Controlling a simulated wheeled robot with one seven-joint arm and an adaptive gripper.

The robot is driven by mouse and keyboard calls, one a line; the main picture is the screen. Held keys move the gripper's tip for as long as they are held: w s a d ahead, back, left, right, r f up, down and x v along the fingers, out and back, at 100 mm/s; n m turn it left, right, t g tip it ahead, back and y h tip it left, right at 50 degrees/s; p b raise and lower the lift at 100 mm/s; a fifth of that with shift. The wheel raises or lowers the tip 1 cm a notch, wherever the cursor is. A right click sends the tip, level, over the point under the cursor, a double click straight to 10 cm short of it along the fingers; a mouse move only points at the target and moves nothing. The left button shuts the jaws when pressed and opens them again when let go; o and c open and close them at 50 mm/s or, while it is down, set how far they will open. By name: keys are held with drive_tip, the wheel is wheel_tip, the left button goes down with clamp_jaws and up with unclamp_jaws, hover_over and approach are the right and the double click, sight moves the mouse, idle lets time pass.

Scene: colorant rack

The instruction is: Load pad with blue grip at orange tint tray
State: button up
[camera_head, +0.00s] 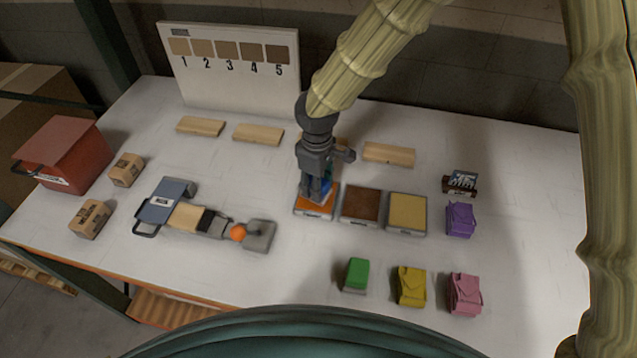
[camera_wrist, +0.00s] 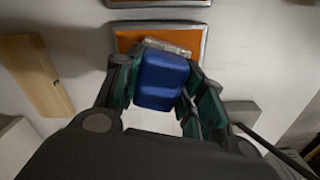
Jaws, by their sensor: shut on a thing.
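My gripper (camera_head: 317,192) points down at the orange tint tray (camera_head: 302,207), the left one in a row of three trays. It is shut on the pad with the blue grip (camera_head: 326,187). In the wrist view the blue grip (camera_wrist: 162,78) sits between the fingers, and a pale pad edge shows beyond it, overlapping the near part of the orange tray (camera_wrist: 185,40). The pad's underside is hidden, so I cannot tell whether it touches the tint.
A brown tray (camera_head: 361,204) and a yellow tray (camera_head: 407,212) stand to the right. Green (camera_head: 357,274), yellow (camera_head: 411,286), pink (camera_head: 465,293) and purple (camera_head: 460,219) items lie nearby. Wooden blocks (camera_head: 258,134) and a numbered board (camera_head: 230,85) are behind. A clamp-like device (camera_head: 168,200) lies left.

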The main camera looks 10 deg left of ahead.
drive_tip(key=shift+s, duration=0.1)
drive_tip(key=shift+r+p, duration=2.55)
drive_tip(key=shift+r, duration=0.6)
drive_tip(key=shift+c, duration=0.2)
drive_tip(key=shift+w+r, duration=0.3)
drive_tip(key=shift+w, duration=0.05)
drive_tip(key=shift+w+r+p, duration=0.1)
drive_tip(key=shift+r+p, duration=0.05)
drive_tip(key=shift+p, duration=0.2)
